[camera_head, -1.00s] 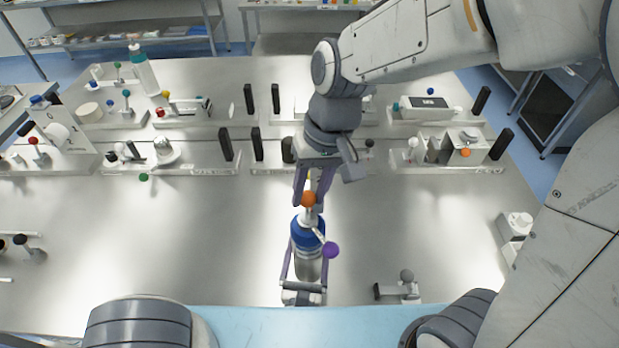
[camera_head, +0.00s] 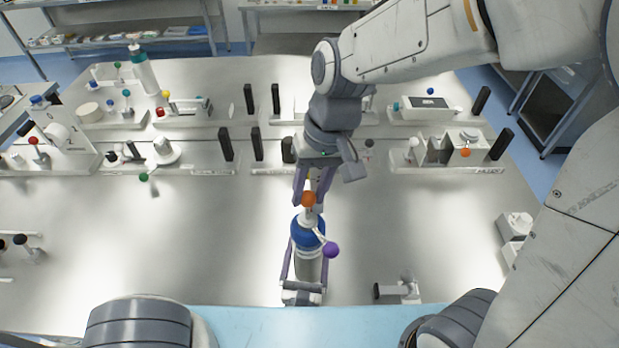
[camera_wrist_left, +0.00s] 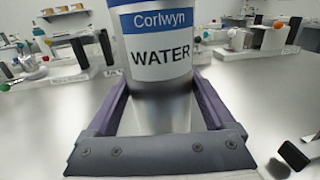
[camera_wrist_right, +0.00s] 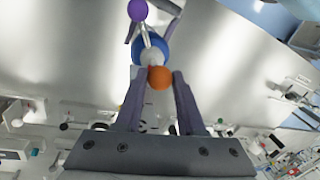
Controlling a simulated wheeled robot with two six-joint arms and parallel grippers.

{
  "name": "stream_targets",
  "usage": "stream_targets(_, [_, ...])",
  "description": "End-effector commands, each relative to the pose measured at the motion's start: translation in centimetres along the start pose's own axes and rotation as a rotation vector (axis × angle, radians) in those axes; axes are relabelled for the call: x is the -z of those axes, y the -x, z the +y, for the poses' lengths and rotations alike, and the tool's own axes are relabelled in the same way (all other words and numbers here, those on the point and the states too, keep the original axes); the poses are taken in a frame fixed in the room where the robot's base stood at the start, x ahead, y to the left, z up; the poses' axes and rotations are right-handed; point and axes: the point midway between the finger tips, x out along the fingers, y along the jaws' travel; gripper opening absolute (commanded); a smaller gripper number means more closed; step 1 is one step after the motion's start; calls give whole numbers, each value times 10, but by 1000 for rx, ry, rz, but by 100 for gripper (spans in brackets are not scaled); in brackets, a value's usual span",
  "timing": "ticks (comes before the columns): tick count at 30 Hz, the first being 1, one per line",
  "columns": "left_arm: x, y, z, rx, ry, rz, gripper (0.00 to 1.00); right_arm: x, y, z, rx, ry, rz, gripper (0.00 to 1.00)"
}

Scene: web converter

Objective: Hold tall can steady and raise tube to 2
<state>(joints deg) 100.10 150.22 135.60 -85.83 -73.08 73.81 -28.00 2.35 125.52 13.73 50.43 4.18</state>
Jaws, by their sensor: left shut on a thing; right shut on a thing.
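The tall can (camera_head: 306,265) has a blue top and stands upright near the front middle of the table. In the left wrist view the can (camera_wrist_left: 162,55) shows a label reading "Corlwyn WATER". My left gripper (camera_head: 304,270) is shut around its body from the front. On its top is a tube with an orange ball (camera_head: 308,199) and a side arm ending in a purple ball (camera_head: 331,250). My right gripper (camera_head: 310,196) reaches in from behind and is shut at the orange ball, which also shows between its fingers in the right wrist view (camera_wrist_right: 159,77).
A small grey-knobbed fixture (camera_head: 406,288) stands to the right of the can. A white block (camera_head: 515,228) sits at the right edge. Rows of fixtures with coloured knobs (camera_head: 162,150) line the back.

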Motion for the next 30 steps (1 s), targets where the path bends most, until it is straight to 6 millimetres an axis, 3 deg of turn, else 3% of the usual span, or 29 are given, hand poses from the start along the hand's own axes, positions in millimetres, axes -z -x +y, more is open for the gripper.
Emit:
stream_targets(1, [10, 0, 1, -2, -11, 22, 0, 0, -1, 0, 0, 0, 0, 0])
stream_targets(8, [10, 0, 1, -2, -11, 22, 0, 0, 0, 0, 0, 0, 1, 0])
stream_targets(19, [10, 0, 1, -3, -11, 22, 0, 1, 63, -13, 4, 2, 3, 0])
stream_targets(29, [10, 0, 1, -3, -11, 22, 0, -1, 69, -14, 3, 1, -2, 0])
stream_targets(30, [10, 0, 1, -3, -11, 22, 0, -1, 69, -14, 3, 1, -2, 42])
